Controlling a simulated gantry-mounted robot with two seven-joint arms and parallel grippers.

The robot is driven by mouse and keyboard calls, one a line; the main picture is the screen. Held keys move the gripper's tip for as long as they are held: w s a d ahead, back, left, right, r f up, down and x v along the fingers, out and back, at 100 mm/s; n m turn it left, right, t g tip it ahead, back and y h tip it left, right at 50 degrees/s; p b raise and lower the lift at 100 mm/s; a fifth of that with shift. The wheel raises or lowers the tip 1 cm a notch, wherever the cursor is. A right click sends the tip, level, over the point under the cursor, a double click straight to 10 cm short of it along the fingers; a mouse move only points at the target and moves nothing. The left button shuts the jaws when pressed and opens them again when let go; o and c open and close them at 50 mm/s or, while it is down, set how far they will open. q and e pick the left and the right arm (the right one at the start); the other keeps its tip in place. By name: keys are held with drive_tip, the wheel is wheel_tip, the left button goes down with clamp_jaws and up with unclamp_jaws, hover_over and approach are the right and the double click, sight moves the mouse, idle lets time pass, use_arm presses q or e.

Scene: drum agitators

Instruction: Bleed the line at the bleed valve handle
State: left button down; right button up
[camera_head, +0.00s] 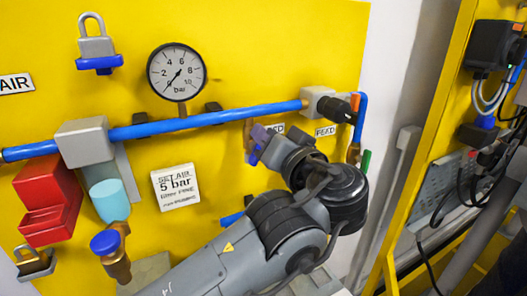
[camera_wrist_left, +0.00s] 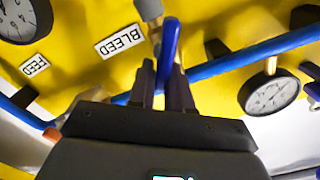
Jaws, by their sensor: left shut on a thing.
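The bleed valve handle (camera_wrist_left: 170,44) is a blue lever beside the BLEED label (camera_wrist_left: 121,40) in the left wrist view. My left gripper (camera_wrist_left: 162,75) is shut on this handle, with a dark finger on each side of it. In the head view my left gripper (camera_head: 270,147) reaches the yellow panel just below the blue pipe, and a blue part of the handle shows there. My wrist hides much of the valve and part of the BLEED label. My right gripper is not in view.
A round pressure gauge (camera_head: 177,72) sits above the blue pipe (camera_head: 215,120). A red block (camera_head: 48,200), a filter bowl (camera_head: 109,200) and a padlock (camera_head: 96,45) are on the left. A FEED label (camera_head: 325,131) and a black fitting (camera_head: 335,108) are close to my wrist.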

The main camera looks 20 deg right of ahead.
use_arm(q)
drive_tip(key=m, duration=0.1)
drive_tip(key=m+b, duration=0.1)
drive_tip(key=m, duration=0.1)
drive_tip(key=shift+d+f, duration=0.3)
drive_tip(key=shift+f, duration=0.1)
drive_tip(key=shift+d+f+m+b, duration=0.1)
drive_tip(key=shift+f+m+b, duration=0.25)
drive_tip(key=shift+m, duration=1)
drive_tip(key=shift+d+f+m+b, duration=0.2)
drive_tip(key=shift+m+b, duration=0.3)
drive_tip(key=shift+m, duration=0.8)
drive_tip(key=shift+d+f+m+b, duration=0.1)
drive_tip(key=shift+f+m+b, duration=0.25)
drive_tip(key=shift+m, duration=1)
drive_tip(key=c, duration=1.2)
unclamp_jaws()
drive_tip(key=shift+o, duration=0.3)
drive_tip(key=shift+r, duration=0.1)
drive_tip(key=shift+s, duration=0.1)
